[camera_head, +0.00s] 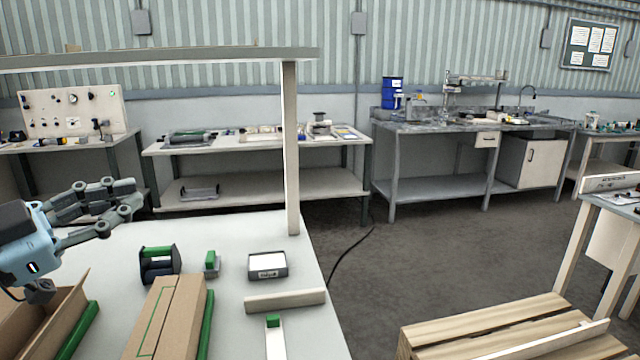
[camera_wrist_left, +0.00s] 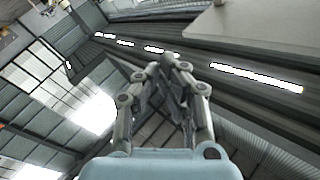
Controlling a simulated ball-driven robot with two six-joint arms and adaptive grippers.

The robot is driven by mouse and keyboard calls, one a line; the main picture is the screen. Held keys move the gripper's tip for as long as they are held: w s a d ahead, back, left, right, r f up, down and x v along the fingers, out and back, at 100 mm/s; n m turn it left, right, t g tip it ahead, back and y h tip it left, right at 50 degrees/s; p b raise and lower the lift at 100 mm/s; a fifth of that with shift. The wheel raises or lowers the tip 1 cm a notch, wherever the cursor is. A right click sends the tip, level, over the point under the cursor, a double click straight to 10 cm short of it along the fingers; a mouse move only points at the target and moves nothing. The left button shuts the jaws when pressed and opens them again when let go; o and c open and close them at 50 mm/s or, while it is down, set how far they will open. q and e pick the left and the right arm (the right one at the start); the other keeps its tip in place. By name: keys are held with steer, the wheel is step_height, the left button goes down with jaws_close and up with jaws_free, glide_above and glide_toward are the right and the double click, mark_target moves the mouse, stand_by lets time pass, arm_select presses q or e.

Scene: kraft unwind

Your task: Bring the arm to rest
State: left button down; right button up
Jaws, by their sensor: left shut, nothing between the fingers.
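My left gripper (camera_head: 132,200) comes in from the left in the head view, raised above the left part of the white workbench (camera_head: 235,235). Its fingers are shut with nothing between them. In the left wrist view the closed fingers (camera_wrist_left: 172,65) point up toward the ceiling and its bright lights. My right gripper does not show in either view.
On the bench are an open cardboard box (camera_head: 45,320), a closed box (camera_head: 160,315), a green-and-black tape dispenser (camera_head: 159,265), a small green-topped item (camera_head: 211,262) and a scale (camera_head: 267,265). A post (camera_head: 291,150) holds a shelf (camera_head: 160,58). A wooden pallet (camera_head: 500,325) stands right.

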arm_select(q)
steer(key=s+a+f+n+y, duration=0.5)
steer(key=a+f+n+y, duration=0.3)
steer(key=n+y, duration=0.6)
steer(key=s+d+f+m+g+h, duration=0.1)
steer(key=s+d+f+g, duration=0.2)
steer(key=s+f+g, duration=0.55)
steer(key=s+d+f+m+g+h, duration=0.1)
steer(key=s+d+f+g, duration=0.3)
steer(key=s, duration=0.7)
steer(key=s+a+f+b, duration=0.15)
steer(key=f+b, duration=0.25)
steer(key=f, duration=1.3)
steer(key=a+f+b, duration=0.2)
steer(key=f+b, duration=0.2)
steer(key=f, duration=1.3)
steer(key=s+f+g+b, duration=0.2)
steer(key=s+f+b, duration=0.5)
steer(key=s+f, duration=1.2)
step_height(320, 180, down, 4)
steer(key=shift+a+f+n, duration=0.1)
steer(key=shift+a+n, duration=0.2)
steer(key=shift+a, duration=0.05)
